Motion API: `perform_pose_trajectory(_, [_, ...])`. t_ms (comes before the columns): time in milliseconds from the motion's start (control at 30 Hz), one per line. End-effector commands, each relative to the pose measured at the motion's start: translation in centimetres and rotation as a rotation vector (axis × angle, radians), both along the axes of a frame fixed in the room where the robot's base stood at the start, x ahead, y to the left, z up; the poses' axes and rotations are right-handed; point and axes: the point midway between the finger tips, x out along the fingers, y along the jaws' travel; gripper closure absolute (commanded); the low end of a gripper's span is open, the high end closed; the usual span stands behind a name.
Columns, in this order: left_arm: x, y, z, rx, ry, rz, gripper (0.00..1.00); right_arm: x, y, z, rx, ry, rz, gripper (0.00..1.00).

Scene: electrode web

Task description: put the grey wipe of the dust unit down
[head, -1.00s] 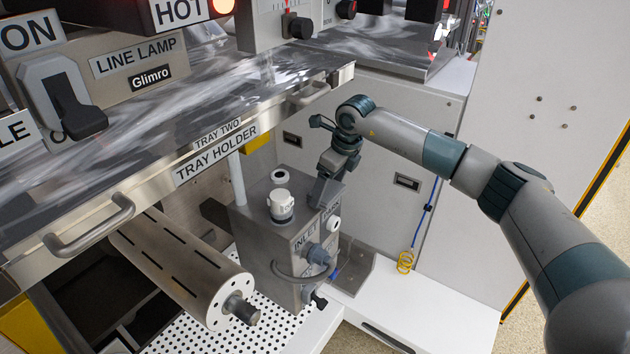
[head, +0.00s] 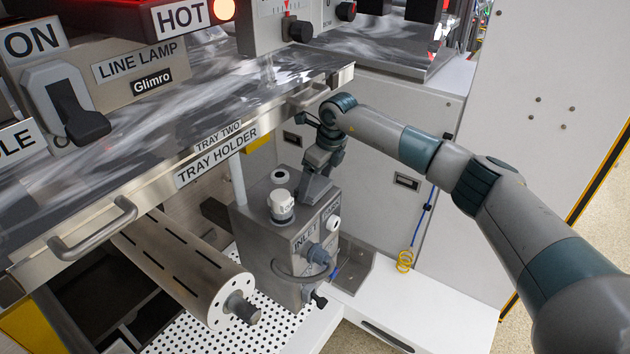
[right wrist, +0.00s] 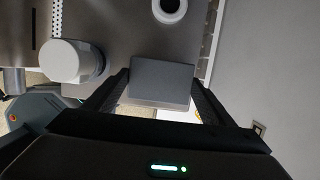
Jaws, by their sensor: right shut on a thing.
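The dust unit (head: 268,232) is a grey metal box with an INLET label, a white capped knob (head: 282,206) and a round port on top. My right gripper (head: 318,176) is over the far right part of its top. It is shut on the grey wipe (right wrist: 160,82), a flat dark grey piece between both fingers in the right wrist view. The wipe also shows under the gripper in the head view (head: 315,190). I cannot tell whether it touches the unit's top. My left gripper is not in view.
The tray holder drawer (head: 180,190) with its handle overhangs at the left. A slotted roller (head: 185,268) lies left of the unit above a perforated plate (head: 205,335). A white ledge (head: 430,310) is clear at the right. A blue cable hangs behind it.

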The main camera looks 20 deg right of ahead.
Motion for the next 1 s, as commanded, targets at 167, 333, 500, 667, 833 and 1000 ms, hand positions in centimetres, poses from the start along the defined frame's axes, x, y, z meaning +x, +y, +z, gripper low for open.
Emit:
perform_pose_trajectory(167, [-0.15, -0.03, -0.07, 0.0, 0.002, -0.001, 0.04, -0.01, 0.03, -0.05, 0.0, 0.0, 0.0, 0.47])
perform_pose_trajectory(333, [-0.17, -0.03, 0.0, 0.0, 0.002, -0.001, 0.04, -0.02, 0.02, -0.16, 0.001, 0.001, 0.0, 0.47])
perform_pose_trajectory(500, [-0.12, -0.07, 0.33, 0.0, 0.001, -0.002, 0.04, -0.01, 0.03, -0.4, 0.001, 0.001, 0.0, 0.47])
perform_pose_trajectory(667, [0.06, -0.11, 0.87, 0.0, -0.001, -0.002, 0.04, -0.02, 0.02, -0.45, 0.001, 0.001, 0.0, 0.04])
perform_pose_trajectory(833, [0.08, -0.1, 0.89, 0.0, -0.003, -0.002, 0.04, -0.02, 0.02, -0.44, 0.001, 0.001, 0.0, 0.04])
perform_pose_trajectory(1000, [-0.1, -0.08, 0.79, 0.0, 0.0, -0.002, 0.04, -0.02, 0.02, -0.43, 0.001, 0.001, 0.0, 0.04])
